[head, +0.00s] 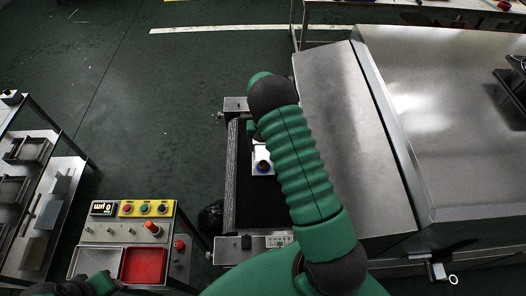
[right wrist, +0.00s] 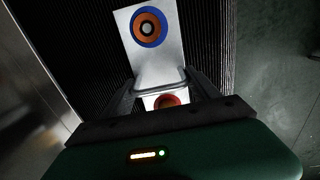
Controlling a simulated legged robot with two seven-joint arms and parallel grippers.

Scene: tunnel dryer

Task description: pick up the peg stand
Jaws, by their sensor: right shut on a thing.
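The peg stand is a pale metal plate with a round peg ringed in blue and orange. It shows between and beyond my fingers in the right wrist view (right wrist: 172,62), and on the dark belt in the head view (head: 257,155). My right gripper (right wrist: 165,92) is shut on the near end of the peg stand, where a red round part shows between the fingers. In the head view my right arm hides most of that gripper. My left gripper cannot be made out; only a piece of my left arm shows at the bottom left.
The black ribbed belt (head: 240,205) runs under the stand. A metal dryer housing (head: 350,140) stands close on the right. A control panel (head: 140,232) with buttons, a grey bin and a red bin (head: 145,264) stands at lower left. A rack (head: 40,190) is farther left.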

